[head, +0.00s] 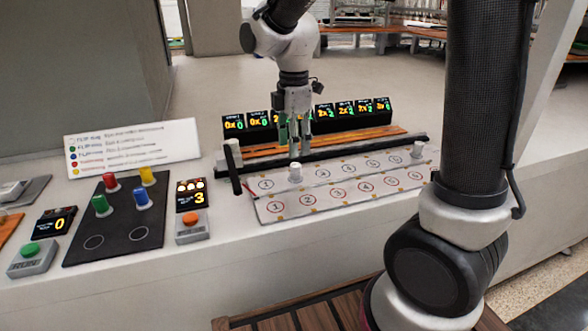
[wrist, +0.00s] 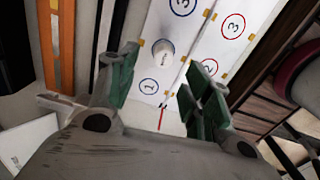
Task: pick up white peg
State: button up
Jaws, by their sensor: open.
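A white peg (head: 295,172) stands upright on the white numbered board (head: 330,200), near its left end. In the wrist view the white peg (wrist: 163,50) stands between a blue-ringed 1 and a blue-ringed 3, beyond my fingertips. A second white peg (head: 417,151) stands near the board's right end. My gripper (head: 294,148) is above the left peg, pointing down. In the wrist view my gripper (wrist: 165,75) has its green fingers spread apart with nothing between them. I cannot tell the exact height between fingertips and peg.
A black rail (head: 330,155) runs behind the board, with an orange strip (head: 350,135) and several displays (head: 325,112) beyond. A black panel (head: 118,228) at left holds red, yellow, green and blue pegs. An orange button (head: 191,221) sits between panel and board.

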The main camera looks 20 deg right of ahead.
aim_at(296, 164)
jog(key=shift+f+n, duration=0.1)
jog(key=shift+n, duration=0.3)
jog(key=shift+f, duration=0.35)
jog(key=f, duration=0.7)
jog(key=shift+s+d, duration=0.2)
jog(key=shift+s, duration=0.05)
grip_shut()
